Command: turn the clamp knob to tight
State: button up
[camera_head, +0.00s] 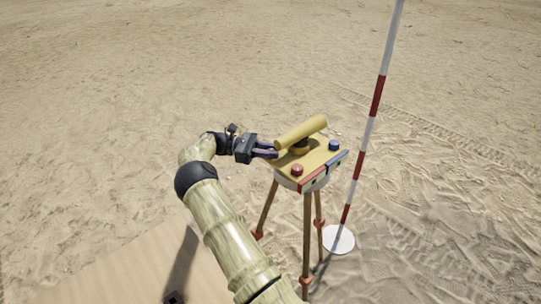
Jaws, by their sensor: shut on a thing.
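A yellow bar (303,131), seemingly the clamp knob's handle, lies across a dark round hub (299,148) on a yellow plate (318,160). The bar slants from lower left to upper right. My gripper (271,152) comes in from the left, with its fingers at the bar's lower left end. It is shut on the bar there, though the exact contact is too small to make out. A red knob (296,170) stands at the plate's near left, and a blue knob (334,145) at its right. Any tight or loose marking is unreadable.
The plate sits on a tripod with brown legs (307,235). A red and white pole (369,120) rises close to its right from a white round base (338,240). Open sand lies around and behind. A flat tan surface (120,270) is at the lower left.

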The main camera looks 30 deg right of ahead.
jog(key=shift+m+g+y+b, duration=0.4)
jog(key=shift+m+g+y, duration=0.2)
jog(key=shift+y, duration=0.1)
jog(key=shift+r+m+g+y, duration=0.1)
jog(key=shift+m+g+y, duration=0.2)
jog(key=shift+y, duration=0.1)
jog(key=o, duration=1)
jog(key=shift+c, duration=0.2)
jog(key=shift+n+t+h+p, duration=0.45)
jog(key=shift+n+t+h, duration=0.25)
jog(key=shift+h, duration=0.2)
